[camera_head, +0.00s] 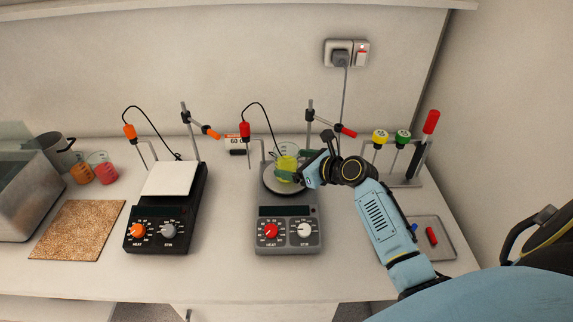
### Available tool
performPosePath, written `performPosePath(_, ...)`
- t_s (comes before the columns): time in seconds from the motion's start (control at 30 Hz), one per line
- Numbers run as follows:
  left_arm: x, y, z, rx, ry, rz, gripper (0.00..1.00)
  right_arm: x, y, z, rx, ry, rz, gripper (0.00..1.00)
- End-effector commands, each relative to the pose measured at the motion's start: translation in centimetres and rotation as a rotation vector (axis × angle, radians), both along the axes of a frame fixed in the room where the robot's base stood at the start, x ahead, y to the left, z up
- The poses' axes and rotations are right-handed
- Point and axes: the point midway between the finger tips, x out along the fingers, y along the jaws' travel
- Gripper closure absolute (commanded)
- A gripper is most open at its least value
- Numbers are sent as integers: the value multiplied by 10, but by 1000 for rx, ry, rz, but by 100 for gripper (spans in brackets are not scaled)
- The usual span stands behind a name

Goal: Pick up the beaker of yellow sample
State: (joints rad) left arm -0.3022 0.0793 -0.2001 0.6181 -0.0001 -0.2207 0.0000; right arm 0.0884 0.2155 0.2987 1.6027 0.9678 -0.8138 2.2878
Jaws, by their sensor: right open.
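The beaker of yellow sample (286,164) stands upright on the round plate of the right-hand hot-plate stirrer (288,229). My right gripper (292,165) is at the beaker, its green-tipped fingers open, one toward the back and one toward the front of the glass. I cannot tell whether the fingers touch it. The right arm comes in from the lower right and hides part of the plate's right side. My left gripper is not in view.
A second stirrer (155,235) with a white square top stands left. Beakers of orange (82,174) and red liquid (106,174), a pot (58,150) and a cork mat (78,230) are further left. A tool rack (408,181) and a grey tray (441,247) are right.

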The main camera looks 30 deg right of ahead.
Motion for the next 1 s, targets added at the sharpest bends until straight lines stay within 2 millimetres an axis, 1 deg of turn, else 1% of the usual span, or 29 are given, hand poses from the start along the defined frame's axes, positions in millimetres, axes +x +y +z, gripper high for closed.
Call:
performPosePath(0.07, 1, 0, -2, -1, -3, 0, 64, 10, 6, -9, 2, 1, 1, 14)
performPosePath(0.2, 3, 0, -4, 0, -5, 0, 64, 24, 10, -15, 1, 0, 0, 14)
performPosePath(0.3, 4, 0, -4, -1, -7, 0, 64, 28, 11, -17, 0, 0, -1, 14)
performPosePath(0.5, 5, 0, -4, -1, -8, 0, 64, 28, 11, -17, -1, 0, -1, 14)
performPosePath(0.57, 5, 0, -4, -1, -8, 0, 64, 28, 11, -17, -1, 0, -1, 20)
performPosePath(0.93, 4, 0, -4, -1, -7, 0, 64, 28, 11, -17, 0, 0, -1, 69)
performPosePath(1.0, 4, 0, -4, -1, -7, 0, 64, 28, 11, -16, -1, -2, -1, 69)
